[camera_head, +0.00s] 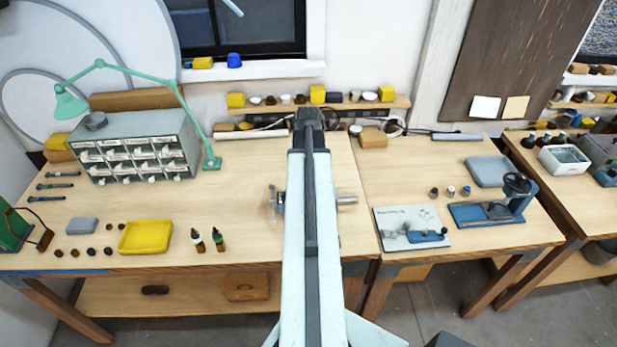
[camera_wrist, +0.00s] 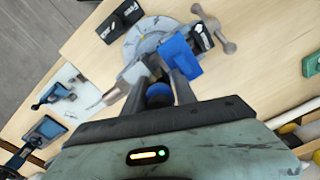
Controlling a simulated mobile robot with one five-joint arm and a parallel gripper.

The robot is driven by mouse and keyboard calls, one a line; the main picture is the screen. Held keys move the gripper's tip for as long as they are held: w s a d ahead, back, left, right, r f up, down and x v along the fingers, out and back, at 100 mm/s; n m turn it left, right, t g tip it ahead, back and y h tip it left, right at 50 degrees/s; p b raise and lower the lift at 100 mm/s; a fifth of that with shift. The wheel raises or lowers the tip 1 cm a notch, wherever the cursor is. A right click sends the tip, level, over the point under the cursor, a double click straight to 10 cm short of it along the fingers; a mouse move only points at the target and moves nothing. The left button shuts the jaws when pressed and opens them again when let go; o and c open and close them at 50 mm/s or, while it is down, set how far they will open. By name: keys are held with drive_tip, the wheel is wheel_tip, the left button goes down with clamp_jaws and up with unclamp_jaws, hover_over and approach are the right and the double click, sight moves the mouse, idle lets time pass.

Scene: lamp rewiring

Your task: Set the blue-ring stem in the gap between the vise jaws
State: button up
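In the wrist view my gripper (camera_wrist: 165,74) has its two dark fingers closed around a dark piece with a blue band, the blue-ring stem (camera_wrist: 158,93); most of it is hidden between the fingers. The vise, with blue jaw parts (camera_wrist: 181,57), a round grey base and a T-handle (camera_wrist: 214,30), lies just beyond the fingertips. I cannot tell whether the stem touches the jaws. In the head view my arm covers most of the vise; only its handle (camera_head: 274,203) and a metal end (camera_head: 347,200) show on either side. My gripper (camera_head: 308,116) points away there.
A drawer cabinet (camera_head: 133,148) and green lamp (camera_head: 108,66) stand at the left. Right of the arm are a white board (camera_head: 411,229) with parts and a blue press (camera_head: 493,212).

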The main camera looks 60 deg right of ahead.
drive_tip(key=shift+s+a+p, duration=0.15)
drive_tip(key=shift+a+p, duration=0.15)
drive_tip(key=shift+p, duration=0.15)
wheel_tip(320, 180, up, 8)
drive_tip(key=p, duration=0.8)
drive_tip(key=shift+f, duration=0.2)
drive_tip(key=shift+d+r, duration=0.15)
